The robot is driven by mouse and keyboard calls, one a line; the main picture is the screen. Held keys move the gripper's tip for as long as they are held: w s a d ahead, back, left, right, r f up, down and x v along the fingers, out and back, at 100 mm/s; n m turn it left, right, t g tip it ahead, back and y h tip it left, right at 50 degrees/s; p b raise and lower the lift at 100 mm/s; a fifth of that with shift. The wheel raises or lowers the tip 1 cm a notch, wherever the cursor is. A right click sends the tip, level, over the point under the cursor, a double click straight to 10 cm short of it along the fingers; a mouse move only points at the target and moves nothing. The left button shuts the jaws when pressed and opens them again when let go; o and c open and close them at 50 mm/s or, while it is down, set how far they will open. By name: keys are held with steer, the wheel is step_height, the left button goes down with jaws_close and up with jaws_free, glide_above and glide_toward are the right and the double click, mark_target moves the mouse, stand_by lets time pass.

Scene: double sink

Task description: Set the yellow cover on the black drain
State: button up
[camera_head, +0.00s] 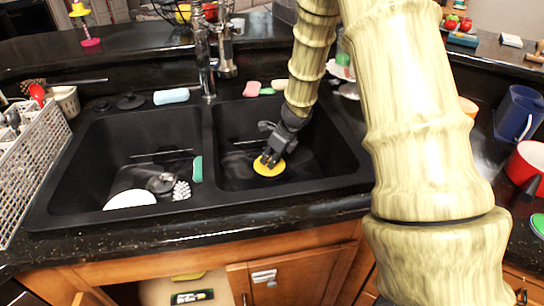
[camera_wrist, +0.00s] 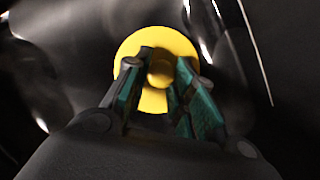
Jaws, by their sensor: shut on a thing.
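The yellow cover (camera_head: 269,168) is a flat disc low in the right basin of the black double sink; it also shows in the wrist view (camera_wrist: 155,102), with a raised knob at its middle. My gripper (camera_head: 268,160) reaches down into this basin. In the wrist view my gripper (camera_wrist: 160,72) has its two fingers on either side of the knob, shut on it. The black drain of the right basin is not visible; the cover and gripper may hide it. I cannot tell whether the cover touches the basin floor.
The left basin holds a metal strainer (camera_head: 162,183), a white brush (camera_head: 181,190), a green sponge (camera_head: 197,169) and a white plate (camera_head: 130,199). A faucet (camera_head: 205,60) stands behind the divider. A dish rack (camera_head: 33,165) is at the left, a blue mug (camera_head: 518,113) and red pot (camera_head: 526,165) at the right.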

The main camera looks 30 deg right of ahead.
steer(key=shift+f+b, duration=0.6)
steer(key=shift+b, duration=0.05)
steer(key=o, duration=1.1)
steer(key=v, duration=1.2)
steer(key=shift+r, duration=0.1)
